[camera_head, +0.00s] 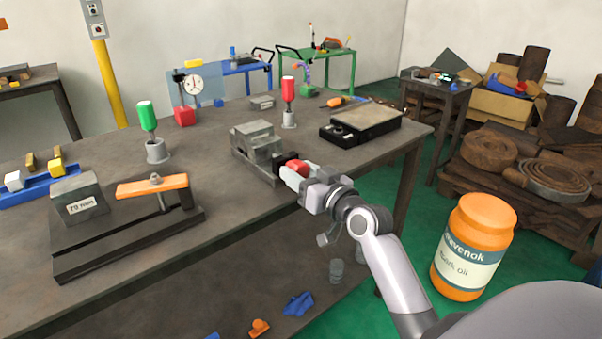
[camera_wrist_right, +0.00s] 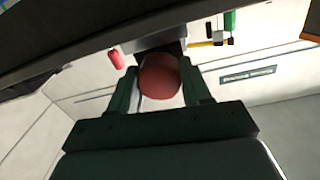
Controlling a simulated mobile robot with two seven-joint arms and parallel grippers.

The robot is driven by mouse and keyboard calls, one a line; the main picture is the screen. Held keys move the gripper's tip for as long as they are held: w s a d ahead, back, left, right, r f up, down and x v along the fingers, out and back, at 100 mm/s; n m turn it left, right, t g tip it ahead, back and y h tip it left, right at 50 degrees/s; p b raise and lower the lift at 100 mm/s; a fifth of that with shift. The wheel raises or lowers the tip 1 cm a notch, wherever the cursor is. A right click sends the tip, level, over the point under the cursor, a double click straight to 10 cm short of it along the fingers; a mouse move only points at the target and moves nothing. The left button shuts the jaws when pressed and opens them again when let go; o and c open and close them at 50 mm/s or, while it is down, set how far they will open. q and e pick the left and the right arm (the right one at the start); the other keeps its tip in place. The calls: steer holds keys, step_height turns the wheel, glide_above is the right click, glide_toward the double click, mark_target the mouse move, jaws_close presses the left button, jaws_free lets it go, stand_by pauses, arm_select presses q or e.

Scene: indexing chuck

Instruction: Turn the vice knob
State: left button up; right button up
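The grey metal vice (camera_head: 257,145) stands near the front edge of the dark workbench. Its red knob (camera_head: 297,169) sticks out on the side toward my right arm. My right gripper (camera_head: 300,171) has its fingers on either side of this knob. In the right wrist view the round red knob (camera_wrist_right: 160,77) fills the space between the two fingertips (camera_wrist_right: 159,72), and both appear to touch it. The vice jaws are mostly hidden in the wrist view. My left gripper is in neither view.
A dark block with a pale top (camera_head: 362,124) lies right of the vice. A red-handled tool (camera_head: 288,90) and a green-handled one (camera_head: 147,116) stand behind. A fixture with an orange bar (camera_head: 153,187) sits left. An orange oil drum (camera_head: 474,240) stands on the green floor.

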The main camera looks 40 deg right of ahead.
steer(key=c, duration=0.4)
steer(key=shift+r+m+p, duration=0.3)
steer(key=shift+m+p, duration=0.5)
steer(key=shift+p, duration=0.35)
steer(key=shift+c, duration=0.2)
steer(key=shift+m+p, duration=0.75)
steer(key=shift+m, duration=0.15)
steer(key=shift+f+m, duration=0.2)
steer(key=shift+m, duration=0.2)
steer(key=o, duration=1)
steer(key=shift+o, duration=0.2)
steer(key=s, duration=0.7)
steer(key=shift+d, duration=0.2)
